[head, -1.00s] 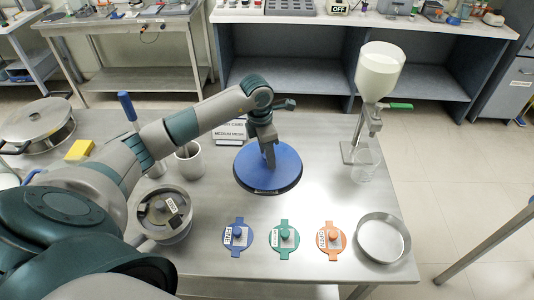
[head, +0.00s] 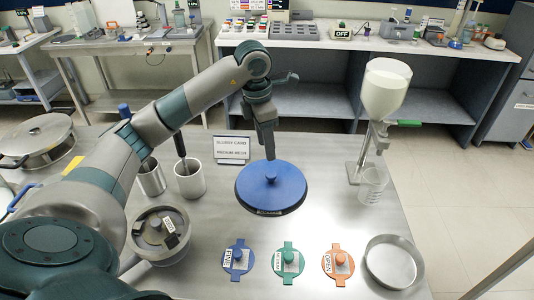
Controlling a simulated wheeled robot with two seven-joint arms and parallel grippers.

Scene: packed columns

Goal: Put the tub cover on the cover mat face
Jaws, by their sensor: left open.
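A blue round cover (head: 258,192) with a small blue knob at its centre looks like the tub cover. It lies flat on the table's middle. A dark rim with a small label shows along its front edge; this may be the cover mat (head: 270,212) beneath, mostly hidden. My right gripper is not in view.
Three small labelled discs, blue (head: 238,260), green (head: 288,262) and orange (head: 338,262), lie in front beside a round metal pan (head: 394,262). A labelled metal tub (head: 160,235) stands left.

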